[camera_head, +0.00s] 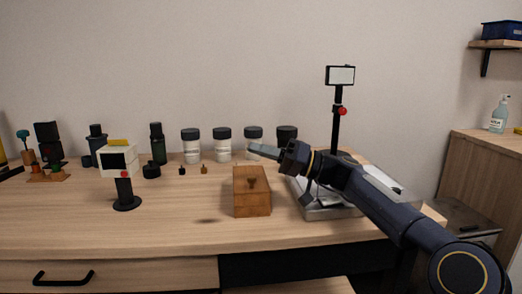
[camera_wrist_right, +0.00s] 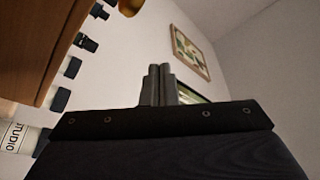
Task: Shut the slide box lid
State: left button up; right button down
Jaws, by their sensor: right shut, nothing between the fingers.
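A small brown wooden box (camera_head: 252,206), which looks like the slide box, sits on the table just right of centre in the head view. Its top has a small dark mark or knob; I cannot tell from here whether its lid is open or shut. My right gripper (camera_head: 256,150) reaches in from the right, above and behind the box, pointing left and apart from it. Its two fingers (camera_wrist_right: 159,84) are together and empty in the right wrist view. My left gripper is in neither view.
White jars with dark lids (camera_head: 222,147) stand at the back of the table (camera_head: 180,230). A metal tray-like device (camera_head: 330,212) and a post with a small screen (camera_head: 340,75) are right of the box. A white-headed stand (camera_head: 118,160) is at left. Table in front is clear.

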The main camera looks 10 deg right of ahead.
aim_at(262, 181)
notch_tip(262, 181, up, 5)
jog(key=p, duration=0.2)
jog(key=d+f+p, duration=0.2)
jog(key=d+f, duration=0.2)
jog(key=d, duration=0.5)
jog(key=s+a+f+m+g+h, duration=0.1)
jog(key=s+a+f+h, duration=0.2)
jog(key=s, duration=0.3)
jog(key=s+a+f+m+h, duration=0.1)
jog(key=s+a+f+h, duration=0.15)
jog(key=s, duration=0.25)
jog(key=s+d+f+m+t+h, duration=0.1)
jog(key=s+d+f+m+h, duration=0.3)
jog(key=s+f, duration=0.85)
jog(key=s+d+f+m+t+h, duration=0.1)
jog(key=s+d+f+m+h, duration=0.1)
jog(key=s+d+f+h, duration=0.95)
jog(key=s+a+r+y+p, duration=0.1)
jog(key=a+r+y+p, duration=0.1)
jog(key=r+p, duration=1.4)
jog(key=s+a+r+y+p, duration=0.2)
jog(key=a+r+p, duration=0.1)
jog(key=r+p, duration=1.3)
notch_tip(262, 181, up, 3)
jog(key=shift+s+p, duration=0.2)
jog(key=shift+p, duration=0.15)
jog(key=shift+a, duration=0.1)
